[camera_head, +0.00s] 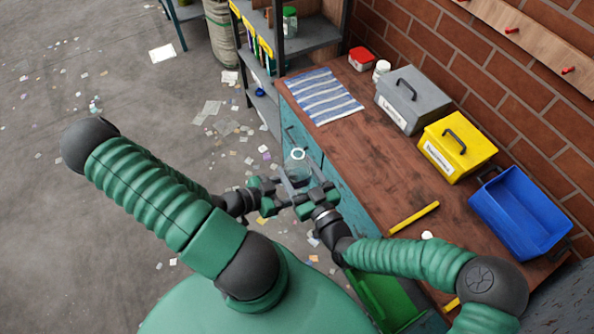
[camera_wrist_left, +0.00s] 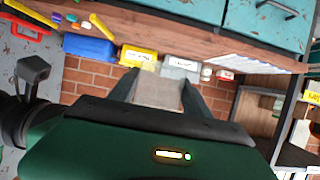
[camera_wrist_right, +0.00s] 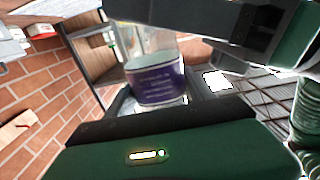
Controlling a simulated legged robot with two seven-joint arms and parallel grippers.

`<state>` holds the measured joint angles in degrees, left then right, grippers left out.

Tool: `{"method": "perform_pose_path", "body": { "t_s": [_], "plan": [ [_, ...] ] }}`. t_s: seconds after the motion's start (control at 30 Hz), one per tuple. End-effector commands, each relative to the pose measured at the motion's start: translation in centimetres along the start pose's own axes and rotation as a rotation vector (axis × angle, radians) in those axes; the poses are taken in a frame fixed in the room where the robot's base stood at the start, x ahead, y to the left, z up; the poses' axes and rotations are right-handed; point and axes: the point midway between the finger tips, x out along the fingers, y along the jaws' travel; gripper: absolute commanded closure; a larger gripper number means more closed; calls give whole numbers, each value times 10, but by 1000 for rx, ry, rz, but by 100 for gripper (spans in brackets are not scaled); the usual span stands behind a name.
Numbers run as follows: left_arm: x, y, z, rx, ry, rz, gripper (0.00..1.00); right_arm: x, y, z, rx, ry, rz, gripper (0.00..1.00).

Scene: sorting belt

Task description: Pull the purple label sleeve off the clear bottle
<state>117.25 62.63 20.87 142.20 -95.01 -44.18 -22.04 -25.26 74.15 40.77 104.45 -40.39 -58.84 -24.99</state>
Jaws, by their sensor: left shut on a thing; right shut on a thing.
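The clear bottle (camera_head: 297,163), with a pale ring at its top, is held in the air between my two grippers at the left edge of the bench. In the right wrist view the purple label sleeve (camera_wrist_right: 156,86) is around the bottle, with clear bottle wall (camera_wrist_right: 148,45) showing above it. My right gripper (camera_head: 299,189) is shut with the sleeve between its fingers. My left gripper (camera_head: 284,184) is shut on the bottle; in the left wrist view a greyish see-through body (camera_wrist_left: 157,92) lies between its fingers. The sleeve is hard to make out in the head view.
On the wooden bench (camera_head: 372,160) stand a grey lidded box (camera_head: 403,105), a yellow lidded box (camera_head: 455,150) and an open blue bin (camera_head: 520,215). A striped cloth (camera_head: 322,95) and a yellow bar (camera_head: 414,217) lie on it. A green bin (camera_head: 385,300) sits below the bench's front edge.

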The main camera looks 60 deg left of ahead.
Motion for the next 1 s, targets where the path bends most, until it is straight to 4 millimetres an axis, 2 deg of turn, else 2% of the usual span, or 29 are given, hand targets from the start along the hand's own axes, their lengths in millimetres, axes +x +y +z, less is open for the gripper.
{"method": "perform_pose_path", "body": {
  "t_s": [1.0],
  "plan": [
    [0,0,0,0,0,0,79,0,0,-49,-1,0,-1,70]
  ]
}}
